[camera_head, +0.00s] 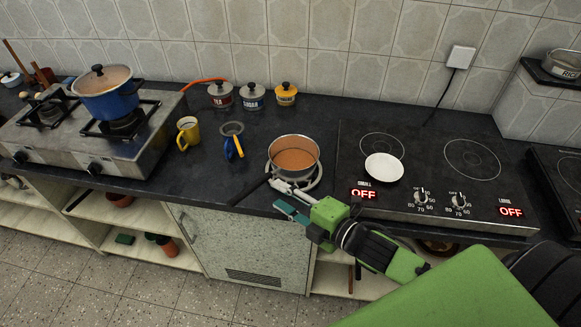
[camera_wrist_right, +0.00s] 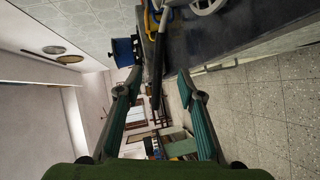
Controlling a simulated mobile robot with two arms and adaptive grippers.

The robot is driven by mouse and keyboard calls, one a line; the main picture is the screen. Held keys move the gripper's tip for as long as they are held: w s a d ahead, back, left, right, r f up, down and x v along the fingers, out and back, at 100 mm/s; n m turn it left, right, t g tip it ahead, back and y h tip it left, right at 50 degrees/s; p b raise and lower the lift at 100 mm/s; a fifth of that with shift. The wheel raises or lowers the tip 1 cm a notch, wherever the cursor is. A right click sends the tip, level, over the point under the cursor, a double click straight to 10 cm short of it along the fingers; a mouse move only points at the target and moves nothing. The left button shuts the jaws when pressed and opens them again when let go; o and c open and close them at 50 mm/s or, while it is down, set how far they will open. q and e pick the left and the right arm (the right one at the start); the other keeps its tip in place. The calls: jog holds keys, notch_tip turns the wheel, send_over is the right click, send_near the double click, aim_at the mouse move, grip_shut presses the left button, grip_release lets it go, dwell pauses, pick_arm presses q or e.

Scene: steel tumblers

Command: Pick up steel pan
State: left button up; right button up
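The steel pan (camera_head: 294,155) stands on the dark worktop, right of centre in the head view, with an orange-brown inside. Its dark handle (camera_head: 252,190) points toward the front left, to the counter edge. My right gripper (camera_head: 277,196) is open and empty beside the pan's front, close to the handle. In the right wrist view the handle (camera_wrist_right: 158,65) shows between the two spread fingertips, with a gap on each side. I cannot tell how deep it lies between them. My left gripper is not in view.
A pale ring (camera_head: 314,181) lies under the pan. An electric hob (camera_head: 440,170) with a white plate (camera_head: 383,167) is on the right. A yellow mug (camera_head: 188,132), a blue-and-yellow item (camera_head: 233,147) and canisters (camera_head: 252,96) stand left and behind. A blue pot (camera_head: 106,95) sits on the gas stove.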

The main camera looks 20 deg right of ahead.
aim_at(261, 185)
jog(key=x, duration=0.2)
jog(key=p+x, duration=0.1)
jog(key=x, duration=0.2)
jog(key=p+x, duration=0.1)
jog(key=x, duration=0.2)
jog(key=shift+a+r, duration=0.2)
jog(key=shift+a, duration=0.15)
jog(key=shift+w+a+f, duration=0.1)
jog(key=shift+w+f, duration=0.05)
jog(key=shift+w, duration=0.15)
grip_shut()
